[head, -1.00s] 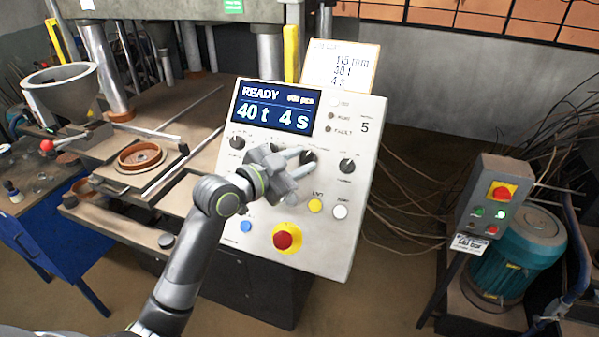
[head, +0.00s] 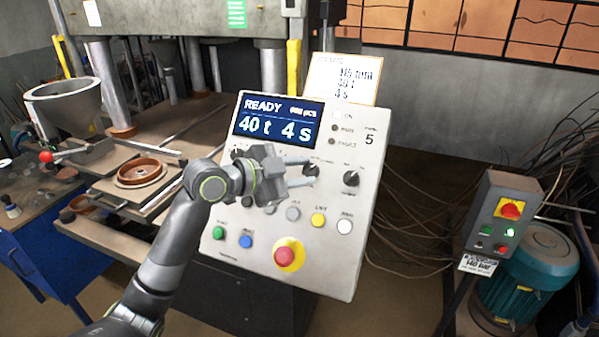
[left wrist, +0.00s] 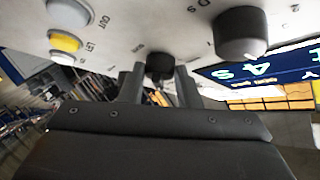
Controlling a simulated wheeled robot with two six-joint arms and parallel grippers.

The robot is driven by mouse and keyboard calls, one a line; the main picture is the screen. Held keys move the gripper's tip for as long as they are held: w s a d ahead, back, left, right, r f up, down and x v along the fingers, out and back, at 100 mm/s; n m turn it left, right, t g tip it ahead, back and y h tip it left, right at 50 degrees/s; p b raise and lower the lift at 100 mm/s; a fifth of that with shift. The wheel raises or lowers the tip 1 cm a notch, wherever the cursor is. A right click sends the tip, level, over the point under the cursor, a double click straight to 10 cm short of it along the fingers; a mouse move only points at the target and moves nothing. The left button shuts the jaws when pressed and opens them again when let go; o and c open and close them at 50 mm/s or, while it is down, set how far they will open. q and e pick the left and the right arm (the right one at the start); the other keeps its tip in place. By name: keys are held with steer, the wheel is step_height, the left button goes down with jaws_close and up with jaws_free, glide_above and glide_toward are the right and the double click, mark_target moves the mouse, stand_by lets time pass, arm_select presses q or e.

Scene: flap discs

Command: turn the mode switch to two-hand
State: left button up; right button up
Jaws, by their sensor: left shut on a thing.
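The mode switch (head: 351,178), a small black knob, is the rightmost in the knob row of the tilted white control panel (head: 330,262). My left gripper (head: 341,176) comes in from the left, its two thin fingers reaching past the neighbouring knob (head: 311,172). In the left wrist view the black switch (left wrist: 159,64) sits between the two fingertips (left wrist: 158,84), which are shut on it. The big knob (left wrist: 241,33) beside it is clear of the fingers. The printing around the switch is too small to read, so its setting is unclear. My right gripper is not visible.
The panel's display (head: 278,119) reads READY, 40 t, 4 s. Below the knobs are several coloured buttons and a red emergency stop (head: 287,254) on yellow. A paper card (head: 343,78) stands behind the panel. A grey switch box (head: 504,222) is at the right.

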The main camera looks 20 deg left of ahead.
arm_select(q)
steer(key=o, duration=1)
steer(key=shift+c, duration=0.2)
steer(key=p+v, duration=0.7)
steer(key=v, duration=1)
steer(key=shift+s, duration=0.15)
steer(key=shift+a, duration=0.1)
